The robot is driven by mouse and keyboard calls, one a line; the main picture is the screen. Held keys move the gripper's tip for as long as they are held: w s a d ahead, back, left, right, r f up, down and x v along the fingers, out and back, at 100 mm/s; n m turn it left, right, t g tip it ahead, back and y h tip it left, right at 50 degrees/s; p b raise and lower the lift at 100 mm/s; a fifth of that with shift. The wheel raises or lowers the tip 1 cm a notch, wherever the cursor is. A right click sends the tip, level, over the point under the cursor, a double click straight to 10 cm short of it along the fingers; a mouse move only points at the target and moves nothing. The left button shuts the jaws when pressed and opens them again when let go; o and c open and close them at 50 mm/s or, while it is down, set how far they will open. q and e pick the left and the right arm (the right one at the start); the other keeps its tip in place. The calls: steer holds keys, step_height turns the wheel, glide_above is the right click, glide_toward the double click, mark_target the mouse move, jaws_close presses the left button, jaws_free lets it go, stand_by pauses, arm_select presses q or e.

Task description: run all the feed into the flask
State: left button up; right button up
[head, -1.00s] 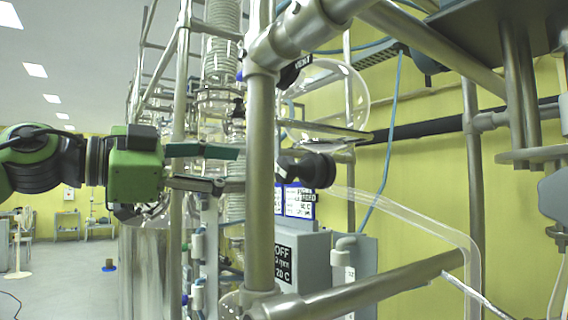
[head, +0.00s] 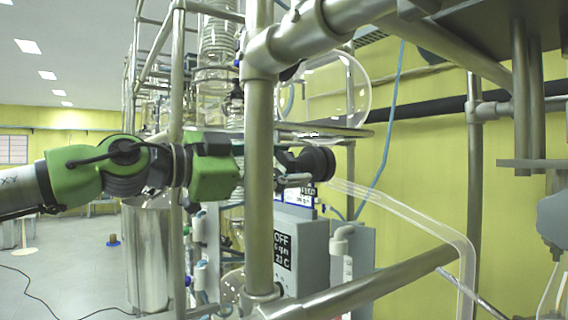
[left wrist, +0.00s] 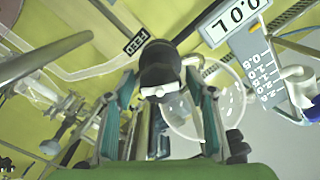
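A black feed knob (head: 318,163) sits at the end of a clear tube, just right of the front steel post in the head view. In the left wrist view the knob (left wrist: 158,68) lies between my fingers, near a FEED label (left wrist: 136,42). My left gripper (head: 285,180) reaches behind the post to the knob; its fingertips are partly hidden there. In the left wrist view my left gripper (left wrist: 160,85) is open, with a finger on each side of the knob; contact is unclear. A round glass flask (head: 345,92) shows behind the post. My right gripper is not in view.
Steel frame bars surround the arm, with the front post (head: 259,200) crossing before my gripper. The clear tube (head: 425,225) bends down at right. A grey control box (head: 310,240) reads OFF. A display (left wrist: 232,20) reads 0.0 L. Open floor lies left.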

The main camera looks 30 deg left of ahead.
arm_select(q)
steer(key=c, duration=0.9)
steer(key=shift+m, duration=0.3)
